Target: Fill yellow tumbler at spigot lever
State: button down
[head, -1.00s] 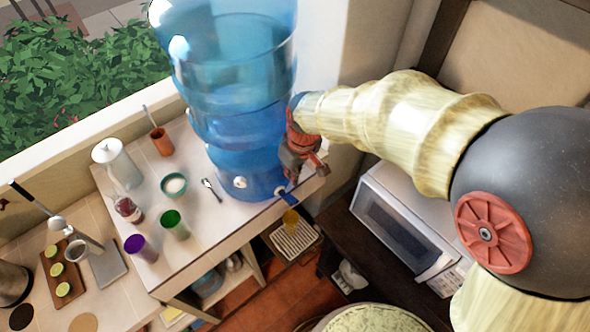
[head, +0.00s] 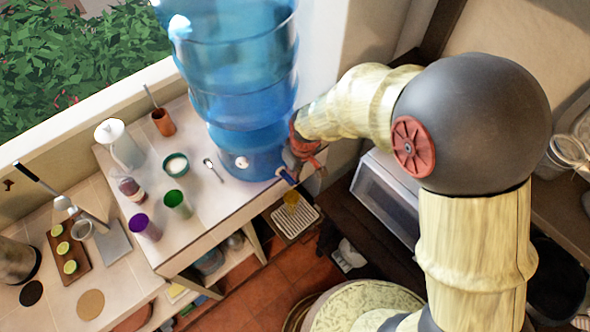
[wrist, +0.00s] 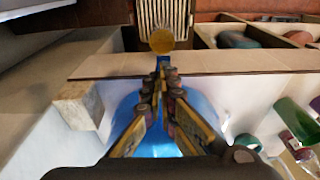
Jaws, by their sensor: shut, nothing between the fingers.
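The yellow tumbler (head: 291,198) stands below the blue spigot lever (head: 287,177) at the front of the big blue water dispenser (head: 241,100). In the wrist view the tumbler (wrist: 162,40) shows as a round yellow shape just beyond the blue lever (wrist: 163,60). I cannot tell how much is in it. My gripper (wrist: 162,72) is shut and empty, its fingertips close above or at the lever; contact cannot be told. In the head view my gripper (head: 293,166) is partly hidden beside the dispenser.
A slatted drip tray (head: 297,221) lies beneath the tumbler. On the counter left of the dispenser are a purple tumbler (head: 143,227), a green tumbler (head: 177,204), a teal bowl (head: 176,165) and a spoon (head: 213,170). A white microwave (head: 385,198) stands at right.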

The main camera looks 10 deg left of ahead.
jog(key=shift+s+d+f+t+y+b, duration=0.3)
jog(key=shift+t+y+b, duration=0.25)
jog(key=shift+b, duration=2.6)
jog(key=b, duration=0.2)
jog(key=y+b, duration=0.1)
jog(key=b, duration=0.1)
jog(key=shift+s+d+f+t+b, duration=0.1)
jog(key=shift+d+f+t+b, duration=0.1)
jog(key=shift+f+t+b, duration=0.2)
jog(key=shift+s+d+b, duration=0.15)
jog(key=shift+b, duration=0.7)
jog(key=shift+s+d+f+b, duration=0.2)
jog(key=shift+f+b, duration=0.1)
jog(key=shift+b, duration=0.8)
jog(key=shift+w+a+r, duration=0.1)
dwell(1.4)
jog(key=shift+w+a+r, duration=0.25)
jog(key=shift+w+a, duration=0.15)
jog(key=shift+a, duration=0.05)
